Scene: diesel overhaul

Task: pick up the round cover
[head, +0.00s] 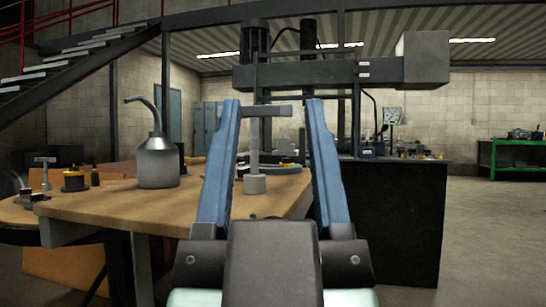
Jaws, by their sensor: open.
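My gripper (273,103) is open, its two blue fingers standing upright and wide apart in the middle of the view. Nothing is held between them. I cannot clearly make out the round cover. A low, dark round item (287,169) lies on the wooden table (120,205) beyond the gripper, partly hidden by the right finger; I cannot tell whether it is the cover. A grey T-handled tool (254,155) stands upright on the table, seen between the fingers but farther off.
A grey oil can (158,160) with a curved spout stands on the table. Left of it are a yellow-and-black round item (74,181) and a small T-shaped piece (45,172). A dark cabinet (392,215) stands at right. Open floor lies beyond, before a green bench (512,148).

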